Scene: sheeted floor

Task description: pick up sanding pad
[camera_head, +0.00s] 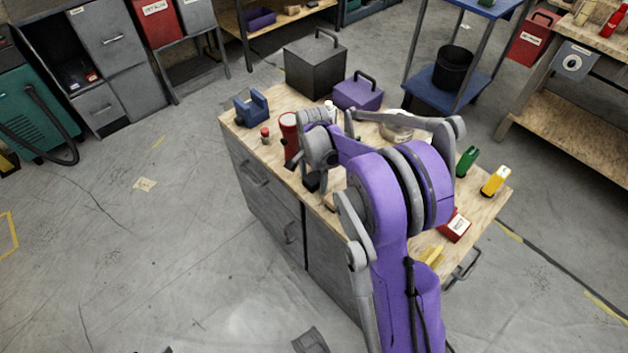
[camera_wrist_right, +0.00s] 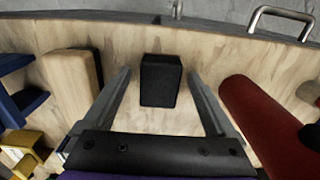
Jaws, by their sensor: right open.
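A small black block (camera_wrist_right: 160,80), which looks to be the sanding pad, lies on the wooden worktop near its edge. My right gripper (camera_wrist_right: 158,73) is open above the worktop, with one finger on each side of the block. Gaps show between the block and both fingers, and nothing is held. In the head view, my right arm reaches over the workbench and hides most of the gripper and much of the worktop behind it. A dark bit of the block (camera_head: 311,184) seems to show below the wrist.
A wooden block with a dark side (camera_wrist_right: 68,82) is close on the left. A blue holder (camera_head: 251,107), purple box (camera_head: 358,94) and grey box (camera_head: 314,68) stand at the bench's back.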

